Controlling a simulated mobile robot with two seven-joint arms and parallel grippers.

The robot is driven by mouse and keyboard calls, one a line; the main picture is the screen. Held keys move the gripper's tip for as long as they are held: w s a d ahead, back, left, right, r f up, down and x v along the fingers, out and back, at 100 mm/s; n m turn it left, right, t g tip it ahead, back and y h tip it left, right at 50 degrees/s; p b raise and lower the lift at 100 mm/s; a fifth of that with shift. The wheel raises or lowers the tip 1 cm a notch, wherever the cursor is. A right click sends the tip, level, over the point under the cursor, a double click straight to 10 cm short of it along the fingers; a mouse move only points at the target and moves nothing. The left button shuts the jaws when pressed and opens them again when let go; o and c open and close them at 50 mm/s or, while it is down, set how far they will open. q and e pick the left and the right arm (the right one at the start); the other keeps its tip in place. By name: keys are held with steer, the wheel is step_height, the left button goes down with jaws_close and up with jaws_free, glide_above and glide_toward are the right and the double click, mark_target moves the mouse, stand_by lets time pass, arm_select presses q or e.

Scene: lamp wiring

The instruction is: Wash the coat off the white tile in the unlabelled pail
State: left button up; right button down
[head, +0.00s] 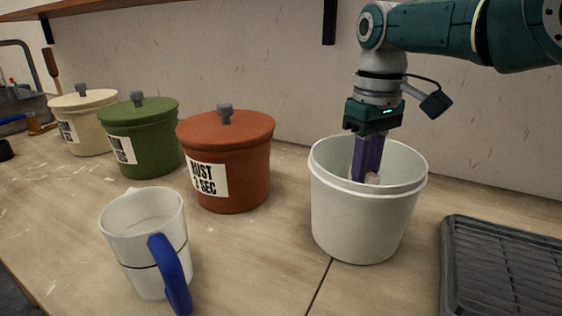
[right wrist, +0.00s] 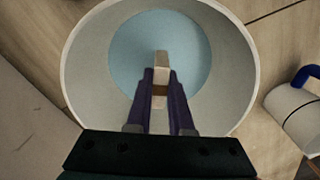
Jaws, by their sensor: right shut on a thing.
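The unlabelled white pail (head: 358,225) stands open on the bench at centre right. It also shows in the right wrist view (right wrist: 82,75), with pale blue liquid (right wrist: 130,55) at its bottom. My right gripper (head: 366,178) points down inside the pail, its purple fingers below the rim. It is shut on the pale tile (right wrist: 161,62), seen narrow between the fingertips, with a brown band across it. In the head view only a small pinkish bit of the tile (head: 373,179) shows. Whether its lower end touches the liquid is unclear. My left gripper is out of view.
Lidded rust-red (head: 232,150), green (head: 145,145) and cream (head: 85,118) labelled pails stand in a row to the left. A white jug with blue handle (head: 135,235) stands front left. A dark ribbed rack (head: 505,265) lies at the right. Bench between jug and pail is clear.

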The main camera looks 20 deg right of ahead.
step_height(320, 180, up, 14)
steer(key=p, duration=1.3)
